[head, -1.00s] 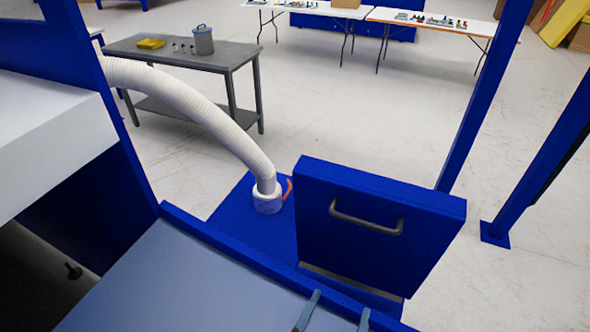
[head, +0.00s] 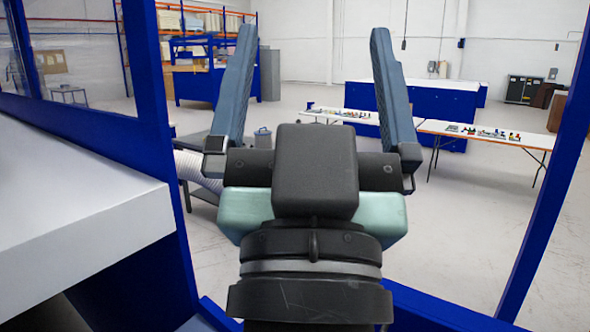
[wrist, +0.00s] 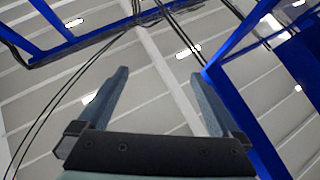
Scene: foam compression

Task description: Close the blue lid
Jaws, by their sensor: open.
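My gripper (head: 312,38) stands large in the middle of the head view, pointing up and away, with its two blue-grey fingers wide apart and nothing between them. In the wrist view my gripper (wrist: 160,76) is also open and empty, facing the ceiling. The blue lid with its handle cannot be made out in either current view. A blue edge (head: 445,310) shows at the bottom right of the head view; I cannot tell whether it is part of the lid or of the frame.
A blue post (head: 160,150) and a white-topped block (head: 80,215) stand close on the left. Another blue post (head: 550,190) rises on the right. The white hose (head: 197,170) is partly hidden behind my gripper. Tables with small parts (head: 490,133) stand farther back, across open floor.

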